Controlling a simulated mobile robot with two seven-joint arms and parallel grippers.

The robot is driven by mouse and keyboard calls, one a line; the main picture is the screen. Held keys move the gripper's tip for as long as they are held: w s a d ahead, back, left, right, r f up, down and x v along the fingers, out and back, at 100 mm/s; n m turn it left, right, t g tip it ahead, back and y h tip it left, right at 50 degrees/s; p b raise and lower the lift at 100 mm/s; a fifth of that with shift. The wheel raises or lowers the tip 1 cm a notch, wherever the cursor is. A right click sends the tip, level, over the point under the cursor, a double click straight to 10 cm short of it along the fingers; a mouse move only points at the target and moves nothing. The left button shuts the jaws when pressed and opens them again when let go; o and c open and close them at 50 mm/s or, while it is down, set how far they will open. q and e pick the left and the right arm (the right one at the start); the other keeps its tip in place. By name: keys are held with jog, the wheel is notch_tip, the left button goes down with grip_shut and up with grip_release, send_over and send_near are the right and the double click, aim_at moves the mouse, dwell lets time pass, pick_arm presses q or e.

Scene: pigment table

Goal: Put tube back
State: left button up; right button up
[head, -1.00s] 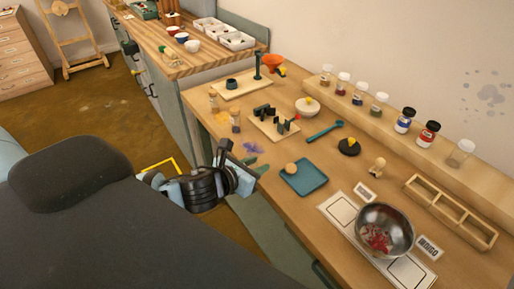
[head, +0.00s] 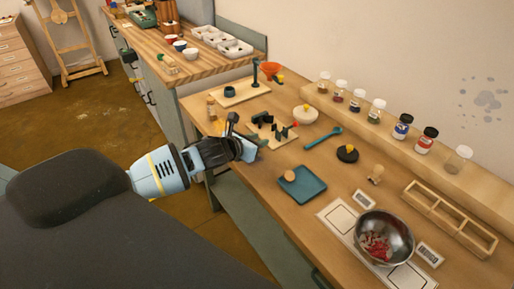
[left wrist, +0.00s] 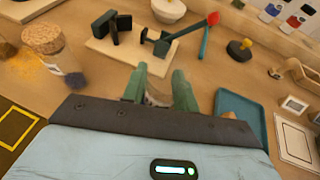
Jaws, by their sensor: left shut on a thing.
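My left gripper (head: 250,146) reaches over the left edge of the table, just in front of the wooden board with dark green uprights (head: 270,122). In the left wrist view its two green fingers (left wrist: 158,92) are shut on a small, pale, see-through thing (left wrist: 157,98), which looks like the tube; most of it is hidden. The board also shows in the left wrist view (left wrist: 106,52), just beyond the fingertips, with a red-tipped dark piece (left wrist: 190,32) at its right end. My right gripper is not in view.
A teal tray (head: 302,186) lies to the right, with a teal spoon (head: 322,138) behind. Several jars (head: 402,126) line the back shelf. A steel bowl (head: 384,236) stands at front right.

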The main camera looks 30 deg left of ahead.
pick_arm(q)
jog(key=f, duration=0.3)
jog(key=shift+w+f, duration=0.1)
jog(key=shift+w, duration=0.15)
jog(key=shift+f, duration=0.15)
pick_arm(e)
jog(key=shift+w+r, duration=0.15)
pick_arm(q)
jog(key=shift+a+f, duration=0.1)
jog(key=shift+f, duration=0.05)
jog(key=o, duration=1)
jog(key=shift+c, duration=0.2)
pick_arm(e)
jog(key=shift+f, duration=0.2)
pick_arm(q)
jog(key=shift+r, duration=0.2)
jog(key=p+v, duration=0.1)
jog(key=v, duration=1.1)
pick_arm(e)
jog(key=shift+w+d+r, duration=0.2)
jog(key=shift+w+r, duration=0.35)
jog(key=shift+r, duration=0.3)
